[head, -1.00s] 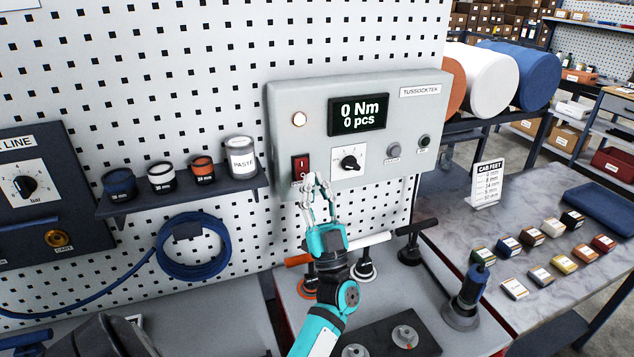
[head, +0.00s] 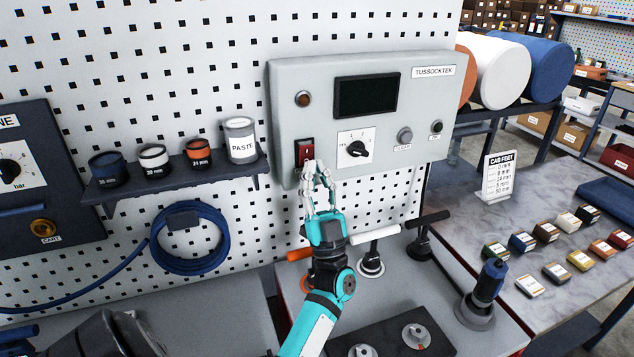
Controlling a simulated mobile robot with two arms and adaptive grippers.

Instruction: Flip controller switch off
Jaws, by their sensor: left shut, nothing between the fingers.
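The grey controller box (head: 391,160) hangs on the white pegboard. Its display (head: 366,96) is black and blank, and the round lamp (head: 303,99) at its upper left is dark. The red rocker switch (head: 305,151) sits at the lower left of the front, beside a black rotary knob (head: 357,148). My left gripper (head: 316,166) is shut and empty, its fingertips at the switch's lower edge. They hide part of the switch's label. I cannot tell whether they touch the switch. My right gripper is not in view.
A small shelf (head: 175,180) with several tins and a blue coiled hose (head: 190,238) are left of the box. Below it, several T-handled tools stand on a bench. A marble table (head: 463,214) with small boxes is at right.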

